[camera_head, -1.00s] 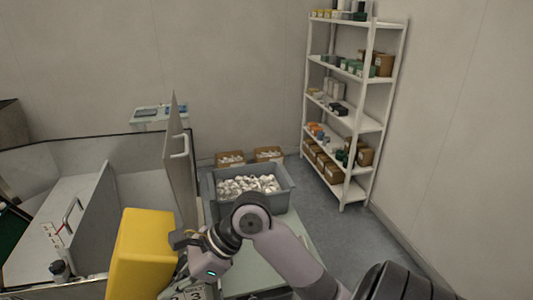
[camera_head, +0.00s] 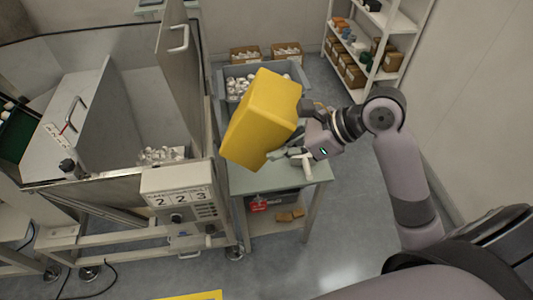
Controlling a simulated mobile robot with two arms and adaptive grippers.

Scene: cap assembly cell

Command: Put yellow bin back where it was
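The yellow bin (camera_head: 262,115) is in the middle of the head view, tilted, in front of the grey tub and above the small table (camera_head: 312,172). My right gripper (camera_head: 298,148) is at the bin's right side and appears shut on it; the fingertips are partly hidden by the bin. The bin's opening is turned away from view. My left gripper does not show.
A grey tub (camera_head: 296,72) of white parts stands behind the bin. To the left is a machine with an open door (camera_head: 180,75), a hopper holding white parts, and a control box (camera_head: 178,190). A shelf rack (camera_head: 402,22) stands at the back right. Floor is clear to the right of the table.

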